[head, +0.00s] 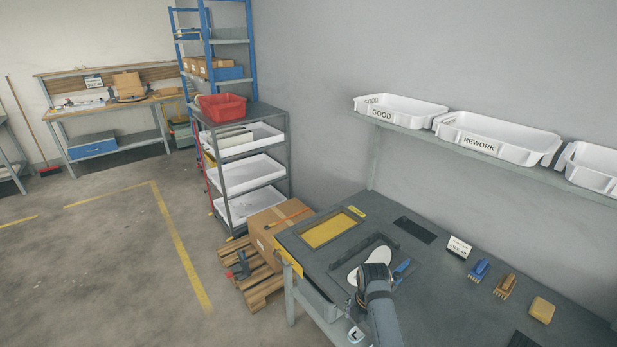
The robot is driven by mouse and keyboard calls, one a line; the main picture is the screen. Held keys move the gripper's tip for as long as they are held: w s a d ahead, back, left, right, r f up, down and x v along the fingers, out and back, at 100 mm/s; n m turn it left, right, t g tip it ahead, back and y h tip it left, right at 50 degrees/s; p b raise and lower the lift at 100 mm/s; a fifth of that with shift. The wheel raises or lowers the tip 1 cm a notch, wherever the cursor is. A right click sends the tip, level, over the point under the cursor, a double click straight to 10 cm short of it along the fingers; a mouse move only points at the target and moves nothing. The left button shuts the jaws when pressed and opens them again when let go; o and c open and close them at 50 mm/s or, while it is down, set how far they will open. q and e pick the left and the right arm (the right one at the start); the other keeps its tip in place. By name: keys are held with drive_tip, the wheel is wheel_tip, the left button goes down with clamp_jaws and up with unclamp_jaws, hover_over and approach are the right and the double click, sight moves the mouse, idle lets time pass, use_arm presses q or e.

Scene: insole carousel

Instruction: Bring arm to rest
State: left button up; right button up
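One of my arms, which I take to be the left, comes in from the bottom edge right of centre. Its dark gripper end (374,275) is over the near part of the grey worktable (455,300). The fingers are hidden behind the wrist, so I cannot tell whether they are open or shut. A white insole (380,256) shows just beyond the gripper, at a dark-framed recess in the table. I cannot tell if the gripper touches it. My other gripper is not in view.
A blue-handled tool (402,267) is right of the gripper. A yellow framed panel (328,231), blue brush (479,270), tan brush (505,286) and yellow block (542,309) are on the table. White GOOD (385,115) and REWORK (480,146) bins stand on a shelf above. Open floor lies left.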

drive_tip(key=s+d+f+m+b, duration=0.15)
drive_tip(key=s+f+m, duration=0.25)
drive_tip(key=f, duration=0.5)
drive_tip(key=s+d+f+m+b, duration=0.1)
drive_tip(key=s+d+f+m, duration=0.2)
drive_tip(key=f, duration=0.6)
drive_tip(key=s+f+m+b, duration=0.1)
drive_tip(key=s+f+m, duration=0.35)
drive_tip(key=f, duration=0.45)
use_arm(q)
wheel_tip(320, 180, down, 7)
drive_tip(key=b, duration=0.3)
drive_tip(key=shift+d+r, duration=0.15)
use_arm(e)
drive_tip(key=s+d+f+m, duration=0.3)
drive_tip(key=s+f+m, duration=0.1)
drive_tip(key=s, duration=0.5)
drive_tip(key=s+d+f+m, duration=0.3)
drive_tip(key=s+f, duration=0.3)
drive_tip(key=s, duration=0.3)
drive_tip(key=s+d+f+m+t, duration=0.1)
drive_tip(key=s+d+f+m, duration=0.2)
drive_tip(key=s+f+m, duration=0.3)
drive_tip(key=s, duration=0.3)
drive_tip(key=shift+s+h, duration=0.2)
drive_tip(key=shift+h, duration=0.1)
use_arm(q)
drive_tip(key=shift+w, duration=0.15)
